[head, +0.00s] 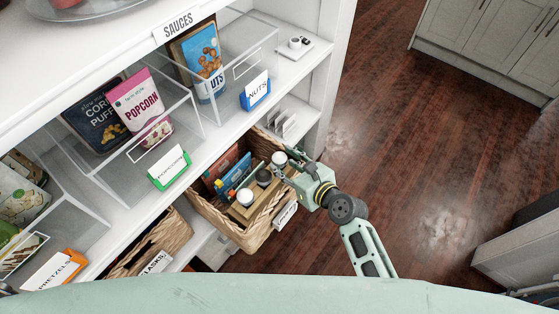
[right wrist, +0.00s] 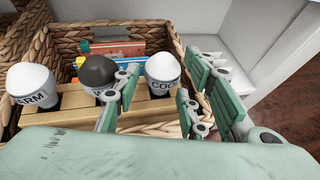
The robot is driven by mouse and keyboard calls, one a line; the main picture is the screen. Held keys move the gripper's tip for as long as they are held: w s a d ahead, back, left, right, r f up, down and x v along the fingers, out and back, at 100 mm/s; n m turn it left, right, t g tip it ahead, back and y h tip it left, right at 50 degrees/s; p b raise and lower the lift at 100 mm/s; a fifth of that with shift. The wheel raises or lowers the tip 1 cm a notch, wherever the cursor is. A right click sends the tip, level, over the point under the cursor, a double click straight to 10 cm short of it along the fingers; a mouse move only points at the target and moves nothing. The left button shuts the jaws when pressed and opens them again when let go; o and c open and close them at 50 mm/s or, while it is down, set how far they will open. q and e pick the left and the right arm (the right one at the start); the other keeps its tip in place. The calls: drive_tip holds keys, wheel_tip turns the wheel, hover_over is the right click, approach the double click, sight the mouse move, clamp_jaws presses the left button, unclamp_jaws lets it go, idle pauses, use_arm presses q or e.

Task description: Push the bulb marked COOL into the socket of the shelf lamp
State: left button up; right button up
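The COOL bulb (right wrist: 163,69) is white and stands upright in a wooden holder (right wrist: 75,104) inside a wicker basket. It also shows in the head view (head: 279,158). My right gripper (head: 291,166) is over the basket's right end. In the right wrist view its green fingers (right wrist: 160,88) are apart, with the COOL bulb between them and visible gaps beside it. The shelf lamp (head: 297,43) appears as a small white base with an upright socket on the upper shelf, its opening too small to make out. My left gripper is not in view.
A dark-topped bulb (right wrist: 97,71) and a white WARM bulb (right wrist: 33,81), its label partly cut off, stand left of COOL. The basket (head: 243,236) also holds colored packets. A shelf side wall (head: 323,95) is close right. Clear bins with NUTS (head: 257,91) and POPCORN tags stand above.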

drive_tip(key=shift+w+a+f, duration=0.25)
drive_tip(key=shift+w+a, duration=0.15)
drive_tip(key=shift+w, duration=0.1)
drive_tip(key=shift+c, duration=0.6)
drive_tip(key=c, duration=0.6)
